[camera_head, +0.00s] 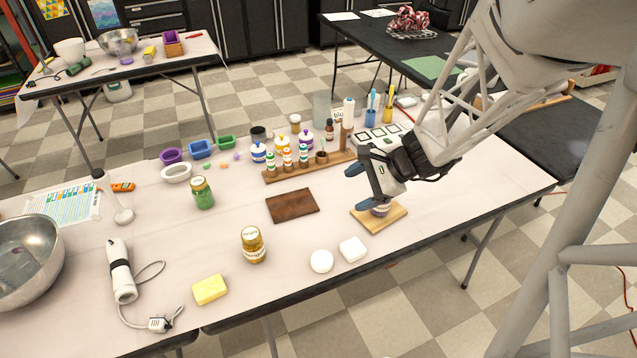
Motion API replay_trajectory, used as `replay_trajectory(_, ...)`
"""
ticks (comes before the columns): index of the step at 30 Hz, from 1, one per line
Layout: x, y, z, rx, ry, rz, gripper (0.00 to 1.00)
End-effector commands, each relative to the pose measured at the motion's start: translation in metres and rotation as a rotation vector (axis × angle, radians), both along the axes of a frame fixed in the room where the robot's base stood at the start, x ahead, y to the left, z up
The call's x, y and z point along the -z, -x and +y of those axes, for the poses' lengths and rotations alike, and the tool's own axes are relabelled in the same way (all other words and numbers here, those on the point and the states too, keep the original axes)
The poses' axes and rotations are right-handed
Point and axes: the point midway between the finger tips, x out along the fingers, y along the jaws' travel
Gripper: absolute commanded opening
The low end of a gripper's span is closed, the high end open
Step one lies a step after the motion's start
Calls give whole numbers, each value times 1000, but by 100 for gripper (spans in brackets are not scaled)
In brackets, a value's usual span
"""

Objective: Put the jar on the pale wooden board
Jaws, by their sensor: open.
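The pale wooden board (364,222) lies flat on the white table, right of the dark brown board. A small jar (381,210) with a pale label stands on the pale board, near its middle; its upper part is hidden by my gripper. My gripper (366,198) is open, low over the board and right at this jar; I cannot tell whether a finger touches it. A green jar (203,194) with a gold lid and an amber jar (253,246) with a label stand upright on the table to the left, away from my gripper.
A dark brown board (292,205) lies empty left of the pale board. A white round soap (321,261) and a white square soap (353,249) lie in front. A wooden rack (285,172) with several small bottles stands behind. A yellow block (210,289) lies at the front left.

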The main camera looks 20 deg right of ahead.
Motion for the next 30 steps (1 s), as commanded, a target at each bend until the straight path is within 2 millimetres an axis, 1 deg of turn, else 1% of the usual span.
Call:
replay_trajectory(1,-7,4,12,-61,40,-11,78)
replay_trajectory(3,-15,9,26,-143,95,-23,78)
replay_trajectory(12,-45,38,73,-484,334,-92,78)
replay_trajectory(21,-74,70,105,-811,580,-179,78)
replay_trajectory(30,-106,100,124,-1115,835,-287,78)
